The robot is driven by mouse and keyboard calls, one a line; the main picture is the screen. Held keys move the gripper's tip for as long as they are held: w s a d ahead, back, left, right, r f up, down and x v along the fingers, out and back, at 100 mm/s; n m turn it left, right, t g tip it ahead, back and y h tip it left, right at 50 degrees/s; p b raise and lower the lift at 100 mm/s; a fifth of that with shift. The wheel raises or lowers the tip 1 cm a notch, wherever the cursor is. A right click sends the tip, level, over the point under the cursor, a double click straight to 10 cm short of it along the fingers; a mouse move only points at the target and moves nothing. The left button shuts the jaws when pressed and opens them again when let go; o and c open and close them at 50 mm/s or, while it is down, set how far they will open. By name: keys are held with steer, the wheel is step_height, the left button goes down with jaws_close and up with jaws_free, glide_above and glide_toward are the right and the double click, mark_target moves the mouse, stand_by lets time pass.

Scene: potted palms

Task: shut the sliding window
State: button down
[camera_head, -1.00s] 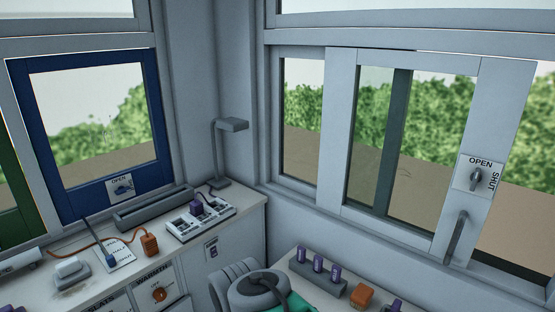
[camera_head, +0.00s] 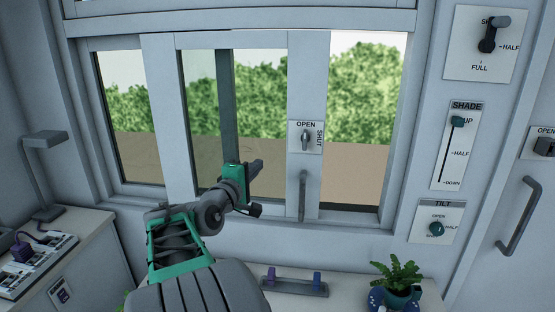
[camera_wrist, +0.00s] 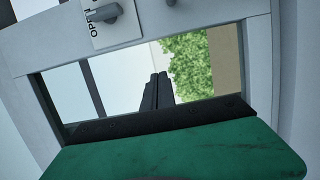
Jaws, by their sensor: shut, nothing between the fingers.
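The sliding window's pale sash (camera_head: 306,80) stands left of the right jamb, leaving an open gap on its right. Its upright grey bar handle (camera_head: 303,195) is on the sash's right stile. Above it is a latch knob (camera_head: 306,139) on a plate marked OPEN and SHUT; it looks upright, toward OPEN. My gripper (camera_head: 258,166) is shut and empty, left of the handle and apart from it in the picture. In the wrist view, the closed fingers (camera_wrist: 157,88) point across the glass, with the latch plate (camera_wrist: 112,28) at upper left.
A desk lamp (camera_head: 42,150) stands on the left counter. Below the window are a rack with purple and blue pegs (camera_head: 295,286) and a potted plant (camera_head: 402,278). SHADE (camera_head: 455,145) and TILT (camera_head: 436,222) panels and a grey door handle (camera_head: 518,215) are on the right.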

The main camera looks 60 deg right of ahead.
mark_target(283, 156)
steer(key=d+p, duration=0.1)
steer(key=d, duration=0.5)
steer(key=s, duration=0.1)
steer(key=s+d+p, duration=0.1)
steer(key=s, duration=0.1)
steer(key=shift+s, duration=0.25)
steer(key=shift+a, duration=0.15)
